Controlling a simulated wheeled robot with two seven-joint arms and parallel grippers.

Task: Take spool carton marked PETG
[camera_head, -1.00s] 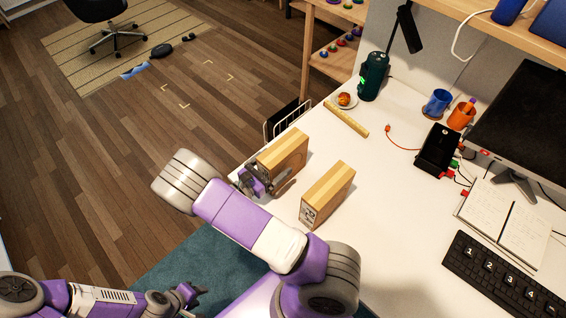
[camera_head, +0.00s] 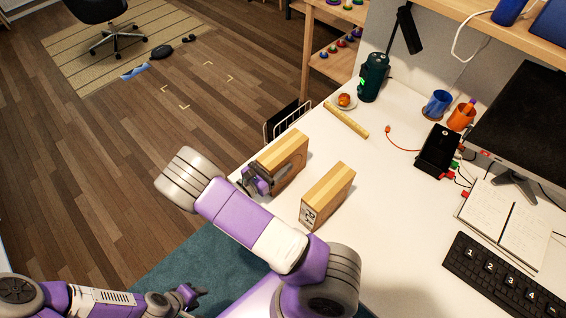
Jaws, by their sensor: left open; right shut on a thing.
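Two wooden-coloured spool cartons stand upright on the white desk (camera_head: 385,245). The farther carton (camera_head: 284,150) has my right gripper (camera_head: 268,180) at its near left end, with the jaws shut on it. Its marking is hidden by the gripper. The nearer carton (camera_head: 330,193) stands apart, to the right, with a dark marking on its pale near end that is too small to read surely. My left gripper (camera_head: 195,294) is open and empty, low at the left, off the desk.
A wire rack (camera_head: 288,122) is at the desk's left edge. A notebook (camera_head: 490,215) and keyboard (camera_head: 500,275) are at the right.

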